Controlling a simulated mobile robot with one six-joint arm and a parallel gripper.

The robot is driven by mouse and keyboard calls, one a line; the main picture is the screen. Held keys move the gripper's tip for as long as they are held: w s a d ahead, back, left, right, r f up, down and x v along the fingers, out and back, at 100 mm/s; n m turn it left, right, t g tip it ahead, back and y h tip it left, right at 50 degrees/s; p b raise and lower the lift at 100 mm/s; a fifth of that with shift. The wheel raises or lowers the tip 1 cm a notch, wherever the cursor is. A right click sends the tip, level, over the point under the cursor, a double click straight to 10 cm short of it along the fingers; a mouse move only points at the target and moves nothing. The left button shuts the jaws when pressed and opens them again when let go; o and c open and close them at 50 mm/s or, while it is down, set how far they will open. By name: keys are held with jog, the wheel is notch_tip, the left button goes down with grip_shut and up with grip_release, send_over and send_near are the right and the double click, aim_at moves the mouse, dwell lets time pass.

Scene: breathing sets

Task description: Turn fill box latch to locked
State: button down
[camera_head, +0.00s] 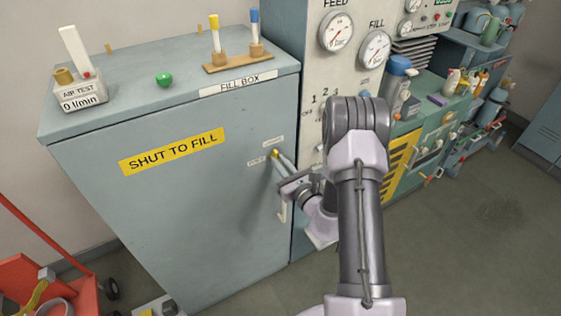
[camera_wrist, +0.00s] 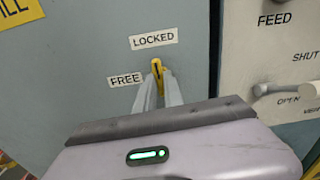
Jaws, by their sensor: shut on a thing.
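The fill box (camera_head: 190,190) is a grey-green cabinet with a shut front door and a yellow "SHUT TO FILL" label. Its latch (camera_wrist: 156,68) is a small yellow lever on the door, standing about upright in the wrist view, its top towards the LOCKED label (camera_wrist: 153,39). The FREE label (camera_wrist: 126,80) is to its left. My gripper (camera_wrist: 158,92) is shut on the latch, one finger on each side, hiding its lower part. In the head view my gripper (camera_head: 281,161) reaches the latch from the lower right, and a yellow tip shows.
A pale door handle (camera_head: 283,207) is just below my gripper. The gauge panel (camera_head: 312,70) stands close on the right. A test meter (camera_head: 80,95), a green knob and a tube rack (camera_head: 238,60) are on the box top. A red cart (camera_head: 30,285) is at lower left.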

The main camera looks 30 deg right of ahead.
dwell(0.3)
jog(key=c, duration=1.5)
grip_release()
jog(key=shift+o, duration=0.2)
jog(key=s, duration=1.7)
jog(key=shift+s+d, duration=0.2)
jog(key=shift+d, duration=0.1)
